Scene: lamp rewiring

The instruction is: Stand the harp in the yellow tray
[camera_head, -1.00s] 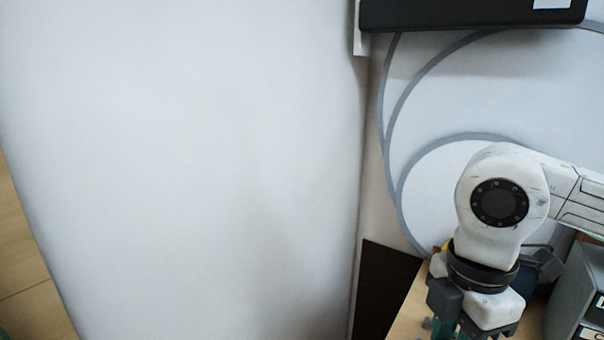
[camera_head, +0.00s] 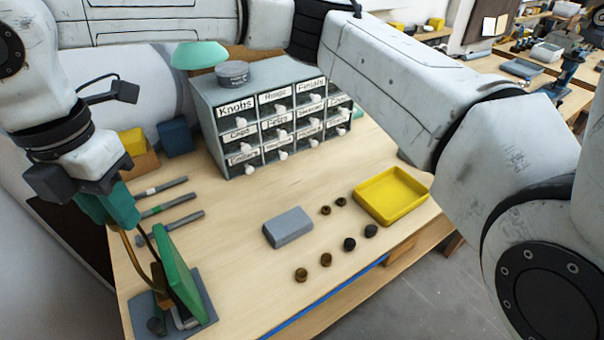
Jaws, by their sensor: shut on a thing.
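My gripper (camera_head: 112,212), with teal fingers, is at the left end of the bench. It is shut on the harp (camera_head: 127,247), a thin brass-coloured wire loop hanging below the fingers. The harp's lower end is close to an upright green panel (camera_head: 181,276) and a dark grey mat (camera_head: 203,309); I cannot tell whether it touches them. The yellow tray (camera_head: 391,196) lies empty at the right side of the bench, well away from my gripper.
A grey drawer cabinet (camera_head: 215,90) stands at the back. A grey block (camera_head: 288,227) and several small dark and brass knobs (camera_head: 301,274) lie between the harp and tray. Several dark rods (camera_head: 168,208) lie near my gripper. My arm crosses above the bench.

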